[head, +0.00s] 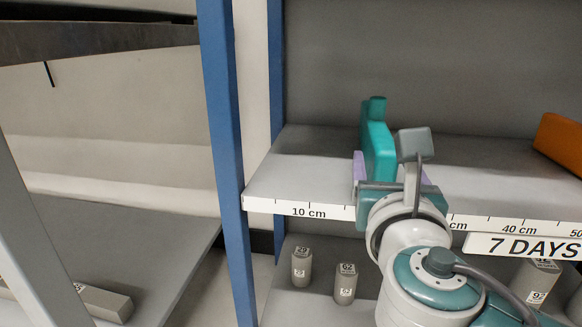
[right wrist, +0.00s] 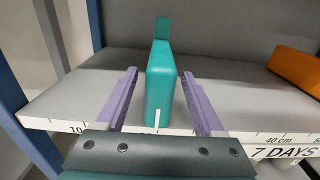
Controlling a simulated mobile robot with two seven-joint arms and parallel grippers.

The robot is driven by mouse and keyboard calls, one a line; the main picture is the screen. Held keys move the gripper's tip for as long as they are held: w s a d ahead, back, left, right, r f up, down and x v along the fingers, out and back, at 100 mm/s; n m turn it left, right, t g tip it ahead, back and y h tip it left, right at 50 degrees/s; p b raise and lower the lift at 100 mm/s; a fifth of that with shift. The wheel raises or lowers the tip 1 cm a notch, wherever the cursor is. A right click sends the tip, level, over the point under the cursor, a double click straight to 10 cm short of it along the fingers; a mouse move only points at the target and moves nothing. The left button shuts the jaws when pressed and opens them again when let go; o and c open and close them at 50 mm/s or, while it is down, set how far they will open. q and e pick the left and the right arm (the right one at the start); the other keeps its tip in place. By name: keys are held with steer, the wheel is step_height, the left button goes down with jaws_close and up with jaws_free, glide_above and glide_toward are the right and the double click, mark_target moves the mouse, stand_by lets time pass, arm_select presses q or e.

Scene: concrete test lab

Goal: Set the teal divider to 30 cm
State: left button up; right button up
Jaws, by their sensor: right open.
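The teal divider (head: 378,148) stands upright on the upper shelf board, a flat block with a small knob at its top back. In the right wrist view the divider (right wrist: 160,82) stands between the two purple fingers of my right gripper (right wrist: 160,103). The gripper is open, with a gap on each side of the divider. A light mark on the divider's lower front meets the scale strip (right wrist: 50,124). In the head view my right gripper (head: 366,170) hides the scale (head: 290,208) between 10 cm and 40 cm. My left gripper is not in view.
An orange block (head: 560,143) stands farther right on the same shelf. A "7 DAYS" label (head: 525,246) hangs on the shelf edge. Blue posts (head: 222,120) bound the shelf at left. Several grey labelled pieces (head: 301,267) stand on the lower shelf.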

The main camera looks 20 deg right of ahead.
steer(key=shift+w+d, duration=0.25)
steer(key=shift+w, duration=0.15)
steer(key=shift+c, duration=0.2)
jaws_close()
stand_by(1.0)
